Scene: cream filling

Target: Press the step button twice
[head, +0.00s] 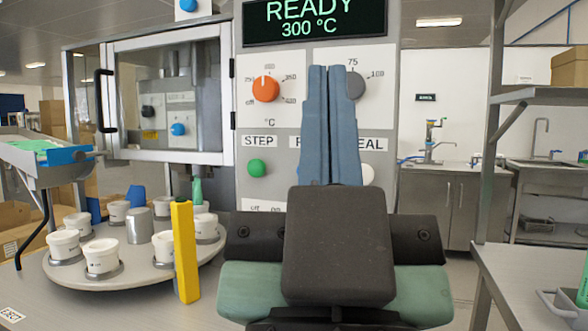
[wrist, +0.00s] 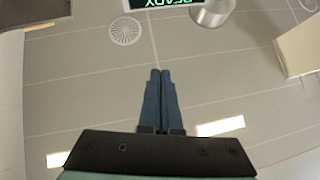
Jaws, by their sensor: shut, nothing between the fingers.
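The green step button (head: 257,168) is on the machine's front panel in the head view, under a label (head: 259,141) reading STEP. My gripper (head: 332,70) is in front of the panel, right of the step button and apart from it in the picture. Its blue fingers are together with nothing between them, and they point up. They hide part of the label and controls right of the step button. In the wrist view the shut fingers (wrist: 160,74) point towards the ceiling and the display (wrist: 165,3). The step button does not show in the wrist view.
The display (head: 315,20) reads READY 300 °C. An orange knob (head: 266,88) and a grey knob (head: 355,85) sit above the buttons. A turntable (head: 125,279) with several white cups and a yellow post (head: 185,252) stand at the left. A shelf unit (head: 486,170) stands at the right.

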